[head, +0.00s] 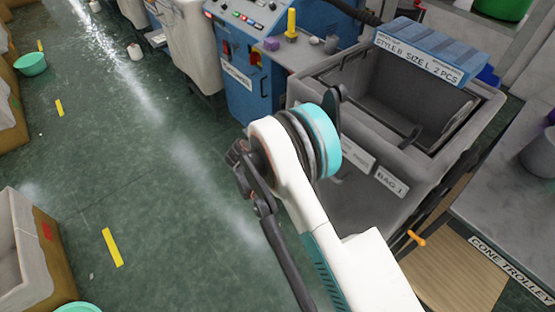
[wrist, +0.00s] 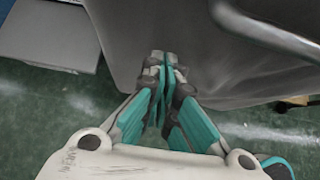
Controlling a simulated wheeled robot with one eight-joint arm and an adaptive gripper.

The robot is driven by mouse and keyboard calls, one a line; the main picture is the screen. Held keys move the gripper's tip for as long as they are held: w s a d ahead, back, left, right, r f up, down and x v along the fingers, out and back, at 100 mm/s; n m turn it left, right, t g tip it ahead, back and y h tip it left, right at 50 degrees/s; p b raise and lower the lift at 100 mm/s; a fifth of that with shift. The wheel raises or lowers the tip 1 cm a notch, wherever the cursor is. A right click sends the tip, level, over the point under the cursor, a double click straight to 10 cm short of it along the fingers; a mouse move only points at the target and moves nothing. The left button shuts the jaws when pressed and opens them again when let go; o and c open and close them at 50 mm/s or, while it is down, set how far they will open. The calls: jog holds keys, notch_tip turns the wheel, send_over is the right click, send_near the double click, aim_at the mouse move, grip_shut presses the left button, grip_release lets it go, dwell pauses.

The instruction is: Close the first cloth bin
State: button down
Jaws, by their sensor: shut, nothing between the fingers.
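A grey cloth bin (head: 365,208) with a "BAG 1" label (head: 391,183) stands at the right in the head view. Its top is open and its dark inside shows, with a bar-like handle (head: 410,137) near the front. My gripper (wrist: 164,68) is shut and empty in the wrist view. Its fingertips overlap a grey surface (wrist: 215,70), apparently the bin; I cannot tell whether they touch. A grey bar (wrist: 262,32) curves across the upper right there. In the head view my arm covers part of the bin's left side, and my fingertips are hidden.
A blue slatted piece (head: 430,50) labelled "STYLE B SIZE L 2 PCS" lies at the bin's back edge. A blue machine (head: 250,90) stands behind left. Green floor (head: 150,180) is mostly clear at left.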

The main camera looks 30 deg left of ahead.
jog(key=shift+w+d+f+b, duration=0.1)
jog(key=shift+w+d+b, duration=0.15)
jog(key=shift+w, duration=0.45)
jog(key=shift+w+d+f+b, duration=0.15)
jog(key=shift+w+d, duration=0.2)
jog(key=shift+w, duration=0.4)
jog(key=shift+w+d+f+b, duration=0.1)
jog(key=shift+w+d+b, duration=0.15)
jog(key=shift+w, duration=0.45)
jog(key=w, duration=0.1)
jog(key=w+d, duration=0.1)
jog(key=w, duration=0.1)
jog(key=w+d+b, duration=0.1)
jog(key=w, duration=0.1)
jog(key=shift+w+d+r, duration=0.1)
jog(key=shift+w+d, duration=0.05)
jog(key=shift+w, duration=0.05)
